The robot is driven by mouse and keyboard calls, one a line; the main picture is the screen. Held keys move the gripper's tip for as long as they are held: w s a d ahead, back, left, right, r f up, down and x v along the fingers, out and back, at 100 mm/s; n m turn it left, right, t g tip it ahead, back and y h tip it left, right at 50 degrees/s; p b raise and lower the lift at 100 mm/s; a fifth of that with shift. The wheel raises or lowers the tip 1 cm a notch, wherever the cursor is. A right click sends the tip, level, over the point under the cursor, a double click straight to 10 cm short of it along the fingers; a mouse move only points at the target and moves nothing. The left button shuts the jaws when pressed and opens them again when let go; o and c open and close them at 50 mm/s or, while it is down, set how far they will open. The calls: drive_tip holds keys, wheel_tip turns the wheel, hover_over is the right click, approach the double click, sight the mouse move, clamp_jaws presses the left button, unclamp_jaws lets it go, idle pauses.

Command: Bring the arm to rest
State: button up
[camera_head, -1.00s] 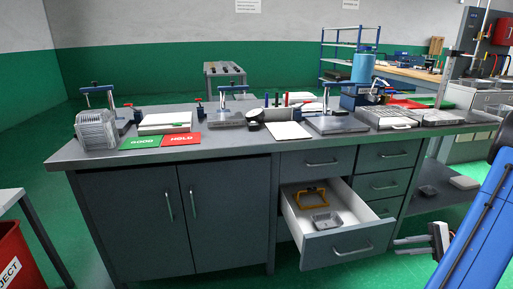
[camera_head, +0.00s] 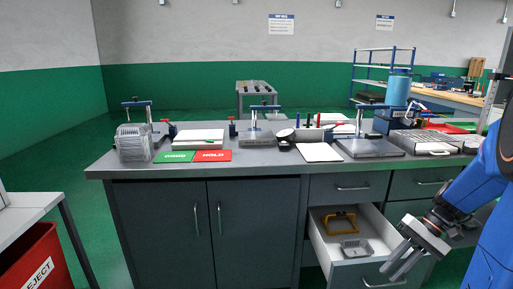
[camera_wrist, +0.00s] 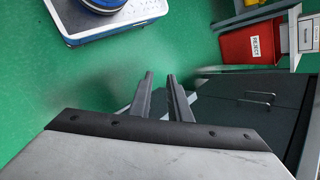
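My gripper (camera_head: 402,262) hangs at the lower right in the head view, in front of the workbench and beside the open drawer's right side. Its two fingers also show in the wrist view (camera_wrist: 160,88), with a gap between them and nothing in it. My blue arm comes in from the right edge. The foil tray (camera_head: 356,248) lies inside the open drawer (camera_head: 375,272), in front of a yellow frame (camera_head: 341,222). My gripper is apart from the tray.
A red reject bin (camera_head: 35,262) stands at the lower left. The green floor in front of the bench is clear.

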drive_tip(key=s+a+r+n+t+h, duration=0.2)
drive_tip(key=s+a+r+t+h, duration=0.1)
drive_tip(key=a, duration=0.4)
drive_tip(key=s+a+r+n+t+h, duration=0.3)
drive_tip(key=s+a, duration=0.3)
drive_tip(key=s, duration=0.2)
drive_tip(key=shift+s+a+r+h, duration=0.2)
drive_tip(key=shift+a+r+h, duration=0.15)
drive_tip(key=shift+r+h, duration=0.5)
